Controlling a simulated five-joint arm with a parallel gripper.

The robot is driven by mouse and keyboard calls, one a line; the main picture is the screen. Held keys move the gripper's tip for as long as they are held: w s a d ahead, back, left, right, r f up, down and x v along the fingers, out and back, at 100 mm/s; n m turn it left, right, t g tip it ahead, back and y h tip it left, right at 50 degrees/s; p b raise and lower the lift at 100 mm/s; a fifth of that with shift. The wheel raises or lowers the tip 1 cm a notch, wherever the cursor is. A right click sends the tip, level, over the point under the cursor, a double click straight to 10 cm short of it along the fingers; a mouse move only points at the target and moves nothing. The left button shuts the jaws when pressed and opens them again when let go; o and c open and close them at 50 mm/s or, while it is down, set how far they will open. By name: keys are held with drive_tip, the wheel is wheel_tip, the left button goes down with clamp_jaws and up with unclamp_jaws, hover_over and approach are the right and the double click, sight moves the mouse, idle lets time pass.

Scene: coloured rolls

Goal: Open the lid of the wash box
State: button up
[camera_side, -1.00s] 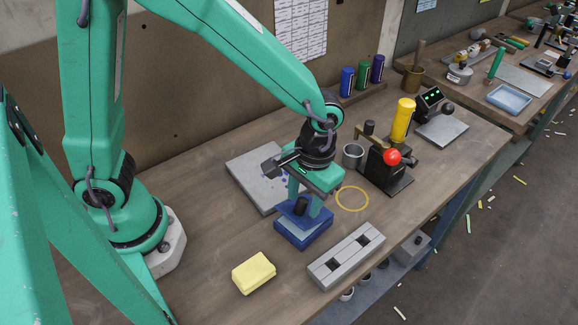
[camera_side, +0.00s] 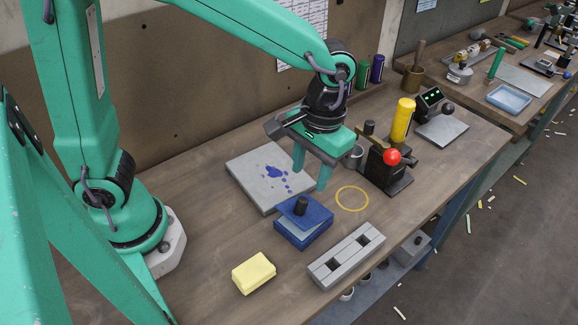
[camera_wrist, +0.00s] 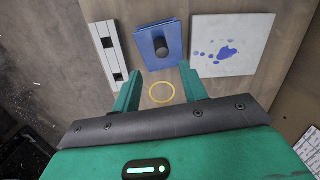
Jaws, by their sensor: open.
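The wash box (camera_side: 302,238) is blue and sits on the bench in front of a grey slab. Its blue lid (camera_side: 318,214) carries a black upright knob (camera_side: 301,206). A paler strip shows below the lid's front edge, and the lid looks tilted up, though how far is hard to tell. In the wrist view the lid (camera_wrist: 147,45) and its knob (camera_wrist: 161,46) show at top centre. My gripper (camera_side: 311,178) is open and empty, above and behind the box, clear of the knob. Its fingers (camera_wrist: 157,82) also show apart in the wrist view.
A grey slab (camera_side: 250,180) with blue stains lies behind the box. A yellow sponge (camera_side: 254,273) and a slotted grey block (camera_side: 345,257) are in front. A yellow ring (camera_side: 352,198) marks bare bench to the right, before a black device with a red ball (camera_side: 392,157).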

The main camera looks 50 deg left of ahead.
sight(302, 200)
drive_tip(key=shift+s+a, duration=0.1)
drive_tip(key=shift+s+a+t+h, duration=0.3)
drive_tip(key=shift+s+a+t, duration=0.1)
drive_tip(key=shift+t, duration=0.1)
drive_tip(key=shift+f, duration=0.1)
drive_tip(key=shift+f, duration=3.9)
clamp_jaws()
